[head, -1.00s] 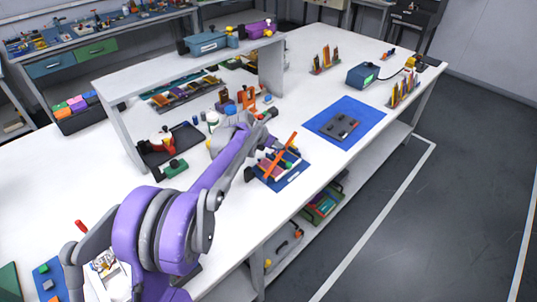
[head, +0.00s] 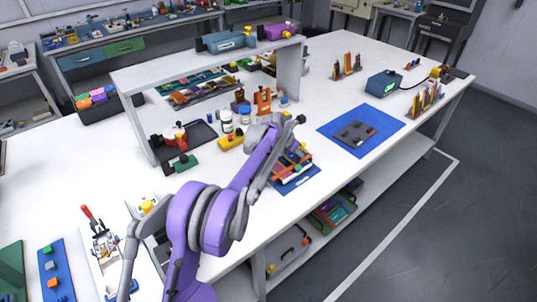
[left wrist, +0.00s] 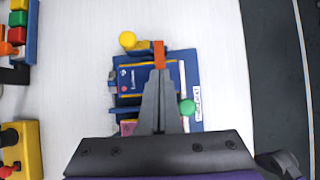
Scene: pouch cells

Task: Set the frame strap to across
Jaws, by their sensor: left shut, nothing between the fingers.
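The frame (head: 290,187) is a dark blue base with a white label near the front edge of the bench, partly hidden by my left arm in the head view. In the left wrist view the frame (left wrist: 193,70) holds a blue pouch cell (left wrist: 134,77), with a yellow knob (left wrist: 127,40) and a green knob (left wrist: 187,107) at its sides. The orange strap (left wrist: 159,54) shows only as a short end beyond my fingertips; the rest is hidden. My left gripper (left wrist: 160,74) is shut and empty, over the frame, its tips at the strap. Contact is unclear. My right gripper is out of view.
A blue mat (head: 334,139) with a dark grey tray (head: 352,133) lies to the right. A yellow block (head: 232,142) and white jars (head: 226,121) stand behind my left arm. A raised shelf (head: 205,62) spans the back.

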